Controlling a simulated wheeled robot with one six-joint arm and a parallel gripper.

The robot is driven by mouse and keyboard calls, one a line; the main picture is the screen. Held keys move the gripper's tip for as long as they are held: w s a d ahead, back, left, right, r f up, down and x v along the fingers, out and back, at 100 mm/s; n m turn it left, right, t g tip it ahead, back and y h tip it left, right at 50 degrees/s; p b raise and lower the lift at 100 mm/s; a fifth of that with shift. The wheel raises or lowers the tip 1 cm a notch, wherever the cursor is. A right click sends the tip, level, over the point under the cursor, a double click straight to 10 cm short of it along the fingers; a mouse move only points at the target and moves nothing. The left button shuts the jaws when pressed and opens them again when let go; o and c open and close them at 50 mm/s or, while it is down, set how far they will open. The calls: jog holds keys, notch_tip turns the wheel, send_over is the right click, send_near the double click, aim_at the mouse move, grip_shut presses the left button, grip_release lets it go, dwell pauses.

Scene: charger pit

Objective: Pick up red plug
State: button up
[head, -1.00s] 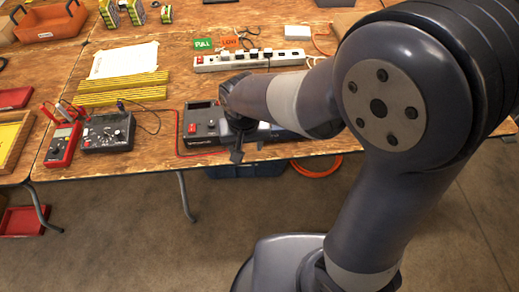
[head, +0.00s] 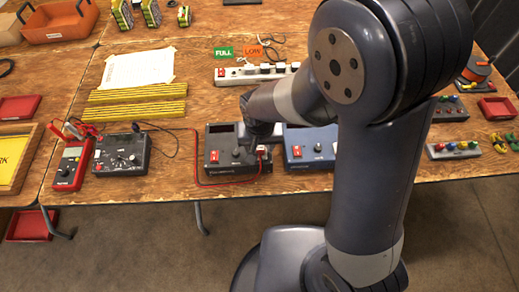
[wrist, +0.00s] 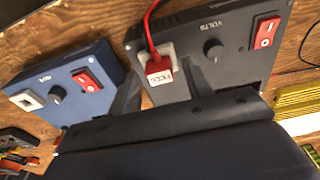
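The red plug (wrist: 158,66) has a white label and a red cable. It sits in the white socket on the face of the black VOLTS box (wrist: 222,72), and in the head view it shows at the box's right side (head: 262,151). In the wrist view, my gripper (wrist: 163,72) is open, with one dark finger left of the plug and one right of it, and gaps between. In the head view my gripper (head: 262,136) is over the right part of the black box (head: 224,172), its fingers mostly hidden by my wrist.
A blue box (head: 300,160) stands close right of the black box. A power strip (head: 228,74) lies behind. A black meter box (head: 122,160) and red multimeter (head: 70,165) are to the left. The red cable (head: 196,160) loops around the black box's left and front.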

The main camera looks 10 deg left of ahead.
jog(key=c, duration=0.9)
jog(key=shift+r, duration=0.1)
